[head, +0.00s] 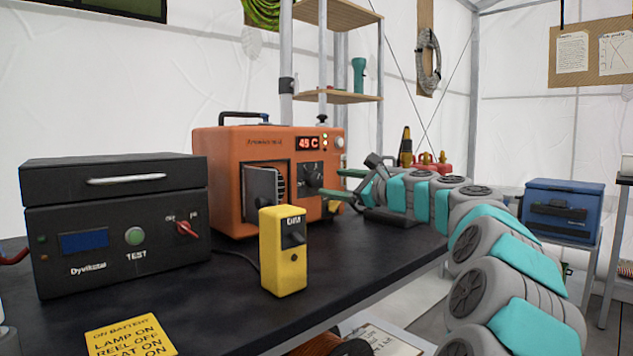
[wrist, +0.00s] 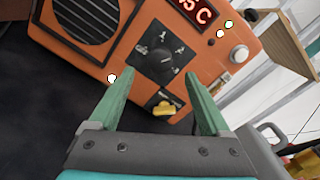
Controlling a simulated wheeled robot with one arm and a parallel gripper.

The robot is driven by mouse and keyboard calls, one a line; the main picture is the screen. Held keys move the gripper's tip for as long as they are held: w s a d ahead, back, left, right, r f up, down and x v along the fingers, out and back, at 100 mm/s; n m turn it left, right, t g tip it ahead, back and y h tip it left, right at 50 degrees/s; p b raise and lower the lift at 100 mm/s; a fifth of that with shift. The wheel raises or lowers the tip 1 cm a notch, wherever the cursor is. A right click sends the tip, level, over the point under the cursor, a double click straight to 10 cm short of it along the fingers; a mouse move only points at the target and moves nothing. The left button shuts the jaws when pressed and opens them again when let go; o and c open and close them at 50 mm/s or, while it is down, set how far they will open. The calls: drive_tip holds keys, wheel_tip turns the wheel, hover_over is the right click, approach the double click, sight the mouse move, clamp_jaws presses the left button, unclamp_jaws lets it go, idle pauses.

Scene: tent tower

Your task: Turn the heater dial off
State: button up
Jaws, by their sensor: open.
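The orange heater (head: 225,160) stands on the dark table and has a lit red display (head: 308,143) reading about 45 C. Its black dial (head: 313,174) is on the front panel below the display. The wrist view shows the dial (wrist: 159,64) on a dark square plate with small white marks around it; I cannot read its setting for sure. My gripper (wrist: 158,83) is open and empty, with its green fingers pointing at the panel. The dial sits just beyond the fingertips, roughly centred between them. In the head view my gripper (head: 344,183) is right of the dial, apart from it.
A yellow DIM box (head: 283,262) stands in front of the heater. A black tester (head: 120,220) with a red knob is at the left. A yellow part (wrist: 165,109) shows low on the heater. A shelf (head: 350,97) stands behind. Bare tabletop (head: 375,250) lies at the front right.

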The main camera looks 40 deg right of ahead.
sight(317, 180)
drive_tip(key=shift+w+a, duration=0.2)
drive_tip(key=shift+w, duration=1.2)
drive_tip(key=shift+w+a, duration=0.15)
drive_tip(key=shift+w, duration=1.2)
drive_tip(key=shift+c, duration=0.3)
clamp_jaws()
